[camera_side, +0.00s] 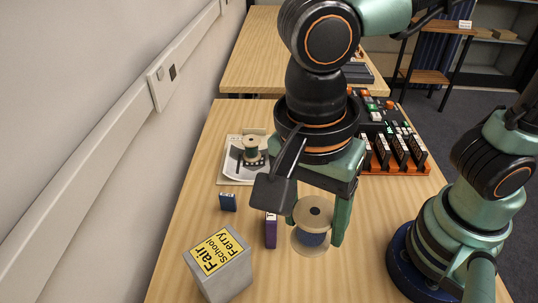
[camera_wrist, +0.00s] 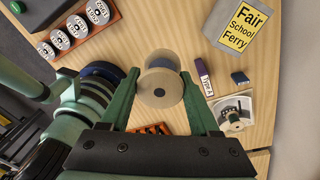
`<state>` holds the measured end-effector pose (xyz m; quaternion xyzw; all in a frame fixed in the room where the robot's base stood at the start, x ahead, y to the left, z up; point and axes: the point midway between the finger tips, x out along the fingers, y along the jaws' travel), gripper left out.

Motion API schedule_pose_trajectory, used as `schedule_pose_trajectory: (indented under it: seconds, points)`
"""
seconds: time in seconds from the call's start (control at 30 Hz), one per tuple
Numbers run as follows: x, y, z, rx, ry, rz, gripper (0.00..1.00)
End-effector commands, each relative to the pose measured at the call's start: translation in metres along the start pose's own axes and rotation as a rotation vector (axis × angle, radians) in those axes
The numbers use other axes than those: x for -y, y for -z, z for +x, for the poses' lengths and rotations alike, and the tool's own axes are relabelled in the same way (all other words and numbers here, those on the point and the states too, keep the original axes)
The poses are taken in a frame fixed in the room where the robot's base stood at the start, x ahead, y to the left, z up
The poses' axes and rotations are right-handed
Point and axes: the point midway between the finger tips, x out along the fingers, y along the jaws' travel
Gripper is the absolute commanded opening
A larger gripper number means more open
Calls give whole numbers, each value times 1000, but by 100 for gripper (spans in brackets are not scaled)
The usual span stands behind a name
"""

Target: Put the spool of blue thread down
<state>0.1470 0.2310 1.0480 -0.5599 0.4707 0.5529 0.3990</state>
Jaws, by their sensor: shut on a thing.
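The spool of blue thread (camera_side: 312,238) has tan end discs and blue thread wound between them. My gripper (camera_side: 318,218) is shut on it, with one green finger on each side. In the wrist view the spool (camera_wrist: 160,88) sits between the two fingers of my gripper (camera_wrist: 160,82), its round tan end facing the camera. The spool stands roughly upright over the bare wood table (camera_side: 350,270). I cannot tell whether its lower disc touches the table.
A purple box (camera_side: 271,230) stands close left of the spool. A small blue box (camera_side: 228,202), a grey box with yellow label (camera_side: 222,268) and a dark green spool (camera_side: 251,143) on a printed sheet (camera_side: 228,172) are further left. An orange rack (camera_side: 405,172) is behind right.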

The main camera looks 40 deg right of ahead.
Motion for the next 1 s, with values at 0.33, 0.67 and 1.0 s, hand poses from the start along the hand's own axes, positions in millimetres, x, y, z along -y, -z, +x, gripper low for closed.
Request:
schedule_pose_trajectory:
  seconds: [0.33, 0.67, 1.0]
  points:
    - [56, 50, 8, 36, 23, -312, 0]
    - [99, 117, 19, 43, 97, -660, 0]
    - [124, 198, 32, -7, 158, -1017, 0]
